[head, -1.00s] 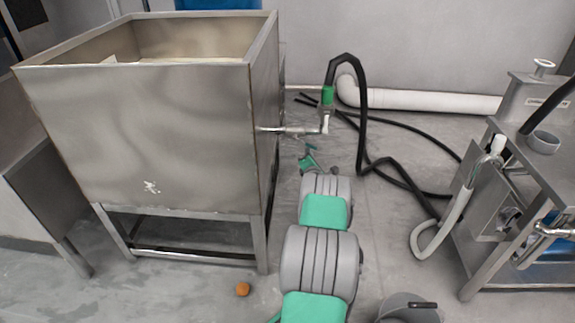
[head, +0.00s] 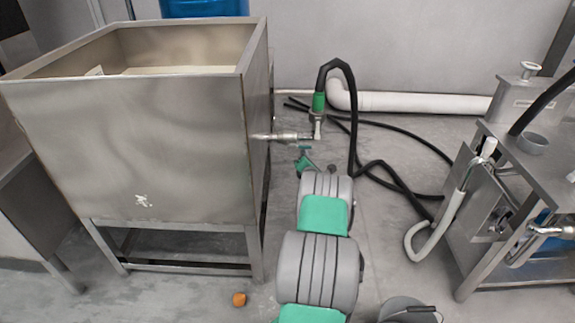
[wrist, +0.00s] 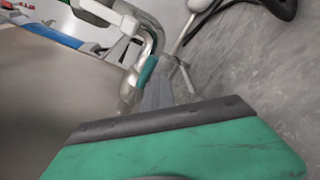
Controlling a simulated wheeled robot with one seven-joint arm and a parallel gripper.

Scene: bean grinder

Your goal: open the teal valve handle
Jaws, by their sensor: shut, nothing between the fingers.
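The teal valve handle (wrist: 147,70) is a small teal piece on the metal pipe in the wrist view. In the head view a small teal piece (head: 303,148) shows just below the pipe (head: 285,136) that comes out of the tank's right side. My gripper (wrist: 168,78) is shut and empty, its grey fingers close to the handle in the wrist view. In the head view my gripper (head: 308,165) is just below the pipe, partly hidden by my arm. I cannot tell whether the fingers touch the handle.
A large open steel tank (head: 130,140) stands at the left of my arm. A steel machine (head: 500,200) stands at the right. An orange object (head: 239,299) lies on the floor.

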